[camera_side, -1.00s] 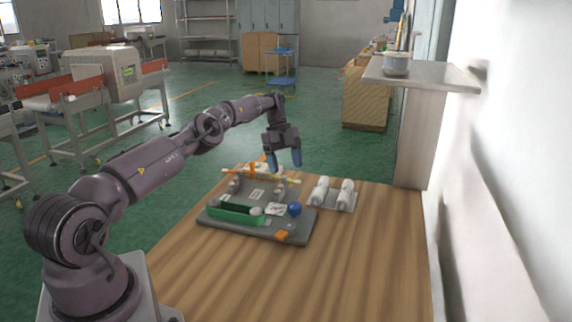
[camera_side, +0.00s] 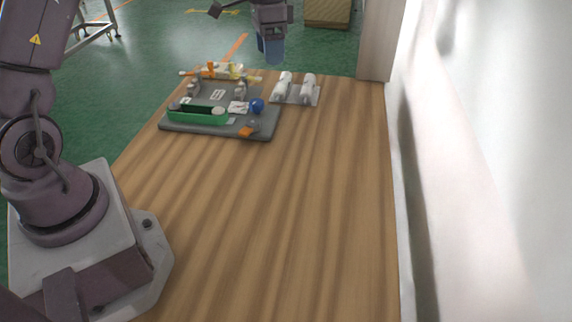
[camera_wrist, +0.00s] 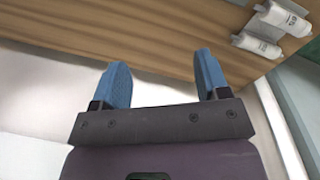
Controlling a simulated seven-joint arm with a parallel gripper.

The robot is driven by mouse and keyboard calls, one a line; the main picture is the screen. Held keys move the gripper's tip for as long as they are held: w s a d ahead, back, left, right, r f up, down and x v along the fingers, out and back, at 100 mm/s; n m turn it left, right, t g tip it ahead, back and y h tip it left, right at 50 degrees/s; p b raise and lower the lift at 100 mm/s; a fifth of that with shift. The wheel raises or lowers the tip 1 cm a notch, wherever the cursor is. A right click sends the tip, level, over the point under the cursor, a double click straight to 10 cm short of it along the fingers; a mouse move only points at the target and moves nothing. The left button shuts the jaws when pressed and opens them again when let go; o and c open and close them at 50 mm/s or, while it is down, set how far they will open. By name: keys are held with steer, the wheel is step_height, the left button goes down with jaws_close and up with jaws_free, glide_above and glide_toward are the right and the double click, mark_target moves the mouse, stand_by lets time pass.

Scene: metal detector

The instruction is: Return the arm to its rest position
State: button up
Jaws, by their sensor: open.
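My gripper (camera_side: 271,48) is at the top of the side view, raised above the far end of the wooden table (camera_side: 240,205). In the wrist view its two blue fingers (camera_wrist: 161,80) stand wide apart with nothing between them. The table's wood shows beyond the fingertips. Most of my upper arm is cut off by the top of the side view.
A grey board (camera_side: 221,129) with a green tray (camera_side: 197,116), a blue ball (camera_side: 257,105) and small parts lies at the table's far left. A white wall (camera_side: 500,150) borders the right. The near table is clear.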

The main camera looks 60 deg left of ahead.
steer(key=s+d+r+n+t, duration=0.2)
steer(key=s+d+r, duration=0.3)
steer(key=s, duration=0.7)
steer(key=s+d+r+n+t+y, duration=0.1)
steer(key=s+d+r+t, duration=0.2)
steer(key=s, duration=0.9)
steer(key=d+r, duration=0.2)
steer(key=d, duration=0.1)
steer(key=shift+s+d+r+n+t, duration=0.2)
steer(key=shift+s+d+n+t, duration=0.1)
steer(key=shift+d+n+t, duration=0.1)
steer(key=shift+a+f, duration=0.1)
